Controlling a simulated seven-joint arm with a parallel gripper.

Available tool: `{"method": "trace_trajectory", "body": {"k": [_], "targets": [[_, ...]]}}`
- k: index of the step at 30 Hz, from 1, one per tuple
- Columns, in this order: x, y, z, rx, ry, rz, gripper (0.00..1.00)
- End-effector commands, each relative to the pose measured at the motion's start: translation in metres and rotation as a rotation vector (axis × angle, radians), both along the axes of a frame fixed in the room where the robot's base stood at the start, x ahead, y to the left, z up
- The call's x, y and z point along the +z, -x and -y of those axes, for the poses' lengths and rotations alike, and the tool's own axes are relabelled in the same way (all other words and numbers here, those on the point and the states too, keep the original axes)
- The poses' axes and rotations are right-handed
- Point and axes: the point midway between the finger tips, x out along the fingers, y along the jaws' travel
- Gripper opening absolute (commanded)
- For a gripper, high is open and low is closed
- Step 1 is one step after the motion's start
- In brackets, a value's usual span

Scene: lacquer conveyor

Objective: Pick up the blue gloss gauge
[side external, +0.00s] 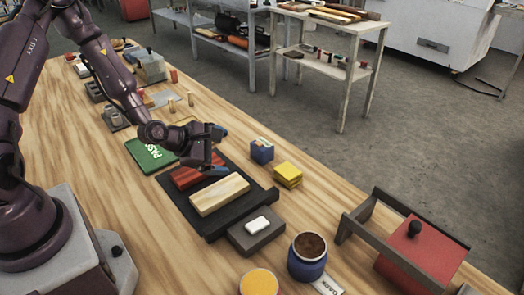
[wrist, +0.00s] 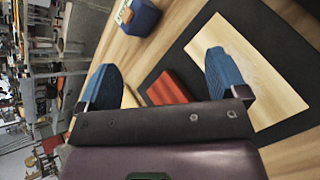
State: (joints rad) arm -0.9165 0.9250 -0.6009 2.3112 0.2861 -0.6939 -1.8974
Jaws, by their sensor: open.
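A small blue box-shaped gauge (side external: 262,151) with a pale, marked top stands on the wooden table, just right of my gripper in the side view. It also shows at the top edge of the wrist view (wrist: 140,16), partly cut off, beyond the fingertips. My gripper (side external: 219,150) is open and empty, with its blue-padded fingers spread above the black tray (side external: 213,222). The fingers also show spread apart in the wrist view (wrist: 160,68). The gauge is outside the fingers and apart from them.
The tray holds a red block (side external: 186,177) and a pale wooden block (side external: 219,194). Yellow pads (side external: 288,174) lie near the gauge. A grey block with a white piece (side external: 257,225), a blue jar (side external: 307,266) and a red-panelled frame (side external: 421,252) stand nearer. A green card (side external: 150,155) lies left.

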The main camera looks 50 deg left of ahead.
Motion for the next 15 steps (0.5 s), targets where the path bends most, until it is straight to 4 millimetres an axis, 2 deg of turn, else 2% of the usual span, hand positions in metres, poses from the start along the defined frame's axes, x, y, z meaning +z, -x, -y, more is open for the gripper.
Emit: {"method": "trace_trajectory", "body": {"k": [1, 3, 6, 11, 15], "targets": [[-0.009, -0.001, -0.001, 0.103, 0.128, 0.029, 0.92], [-0.014, -0.005, -0.005, 0.231, 0.278, 0.079, 0.92], [-0.017, -0.007, -0.010, 0.372, 0.448, 0.139, 0.92], [-0.018, -0.010, -0.016, 0.491, 0.588, 0.196, 0.92], [-0.023, -0.024, -0.017, 0.509, 0.612, 0.206, 0.92]]}}
